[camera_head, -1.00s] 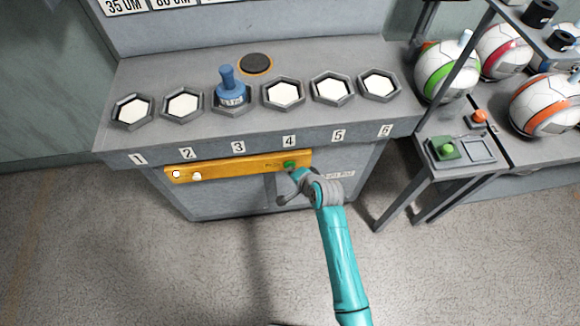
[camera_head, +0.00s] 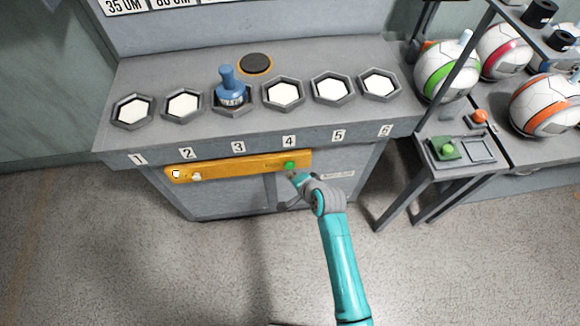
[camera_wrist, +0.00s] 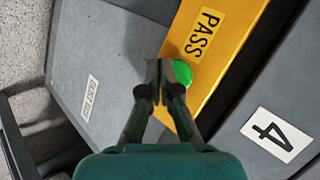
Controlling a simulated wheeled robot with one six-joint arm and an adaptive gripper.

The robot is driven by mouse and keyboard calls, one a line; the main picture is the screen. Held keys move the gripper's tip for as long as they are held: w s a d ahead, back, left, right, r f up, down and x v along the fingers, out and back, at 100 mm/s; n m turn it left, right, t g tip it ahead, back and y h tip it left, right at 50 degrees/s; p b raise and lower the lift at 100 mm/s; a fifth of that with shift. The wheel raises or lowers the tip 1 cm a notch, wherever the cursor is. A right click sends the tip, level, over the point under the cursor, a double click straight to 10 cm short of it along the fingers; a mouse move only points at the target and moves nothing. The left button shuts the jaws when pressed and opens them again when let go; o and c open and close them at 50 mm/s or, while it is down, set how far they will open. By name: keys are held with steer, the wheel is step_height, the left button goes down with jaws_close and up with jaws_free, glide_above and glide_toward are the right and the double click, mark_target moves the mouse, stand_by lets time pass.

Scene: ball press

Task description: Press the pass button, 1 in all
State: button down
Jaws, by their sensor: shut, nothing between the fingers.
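The pass button is a bright green round button (camera_head: 289,166) at the right end of a yellow panel (camera_head: 235,168) on the front of the grey bench. In the wrist view the green button (camera_wrist: 182,73) sits beside the black "PASS" label (camera_wrist: 203,34). My gripper (camera_head: 293,176) is just below and in front of the button in the head view. In the wrist view my gripper's fingertips (camera_wrist: 158,70) are together and empty, immediately left of the button. They partly overlap its edge in the picture; I cannot tell whether they touch it.
A blue-handled stamp-like tool (camera_head: 230,88) stands in the hexagonal recess above number 3. The other recesses show white faces. The floor in front is clear.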

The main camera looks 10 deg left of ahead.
steer(key=shift+s+d, duration=0.2)
steer(key=shift+s, duration=0.55)
steer(key=shift+s+d, duration=0.25)
steer(key=shift+s, duration=0.55)
steer(key=shift+s+d, duration=0.2)
steer(key=shift+s, duration=0.55)
